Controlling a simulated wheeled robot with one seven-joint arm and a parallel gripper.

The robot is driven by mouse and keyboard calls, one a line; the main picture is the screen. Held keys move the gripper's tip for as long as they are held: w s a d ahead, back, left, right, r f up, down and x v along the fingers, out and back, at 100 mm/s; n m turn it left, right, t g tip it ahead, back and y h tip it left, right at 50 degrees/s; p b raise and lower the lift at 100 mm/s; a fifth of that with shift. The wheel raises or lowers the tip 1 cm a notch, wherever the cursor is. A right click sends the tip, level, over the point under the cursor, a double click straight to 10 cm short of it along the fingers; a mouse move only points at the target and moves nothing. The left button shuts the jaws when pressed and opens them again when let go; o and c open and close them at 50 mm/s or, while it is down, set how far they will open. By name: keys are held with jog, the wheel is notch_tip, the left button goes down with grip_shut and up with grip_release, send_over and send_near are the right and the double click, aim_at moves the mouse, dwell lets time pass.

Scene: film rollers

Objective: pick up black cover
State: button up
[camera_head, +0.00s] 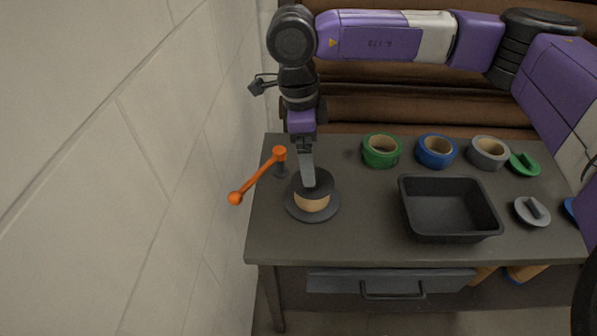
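A black cover (325,183) sits on top of a tan roll (312,202), which rests on a round dark base (292,205) at the left of the table. My gripper (309,184) points down from above, with its finger end at the black cover. One finger shows side-on and hides part of the cover's middle. I cannot tell whether the fingers are open or shut on the cover, or whether they touch it.
An orange crank handle (258,176) stands just left of the roll, near the wall. Green (381,163), blue (436,163) and grey (488,163) rolls stand at the back. A black tray (448,235) is right of centre. Green (525,166) and grey (531,213) covers lie right.

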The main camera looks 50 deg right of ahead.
jog(key=shift+f, duration=0.45)
jog(key=shift+s+d+f+p, duration=0.1)
jog(key=shift+d+f+p, duration=0.05)
jog(key=shift+f, duration=0.95)
jog(key=shift+s+d+f+p, duration=0.15)
jog(key=shift+d+f+p, duration=0.05)
jog(key=shift+f, duration=0.95)
jog(key=shift+s+d+f+p, duration=0.1)
jog(key=shift+d+f+p, duration=0.05)
jog(key=shift+f, duration=0.95)
jog(key=c, duration=1.1)
jog(key=shift+r, duration=0.2)
notch_tip(320, 180, up, 25)
jog(key=p, duration=0.1)
jog(key=shift+f+p, duration=0.15)
jog(key=shift+p, duration=0.25)
